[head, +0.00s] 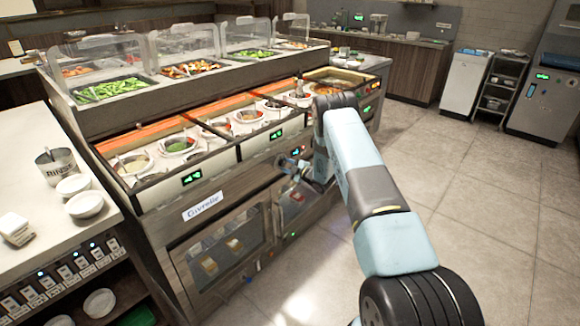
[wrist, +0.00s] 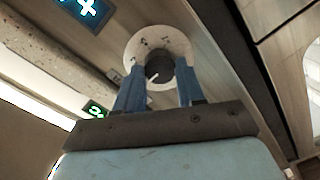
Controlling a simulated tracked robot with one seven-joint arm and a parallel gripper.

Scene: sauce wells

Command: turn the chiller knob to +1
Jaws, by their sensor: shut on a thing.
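In the wrist view a dark round knob (wrist: 159,71) sits at the centre of a pale dial plate (wrist: 144,45) with small dark marks.
The counter front carries several lit green displays (head: 192,177) and a glass-doored cabinet (head: 222,257) below. A blue-lit display (wrist: 85,10) is near the dial. Sauce wells and food trays (head: 112,89) lie above. The tiled floor (head: 480,215) at right is clear.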

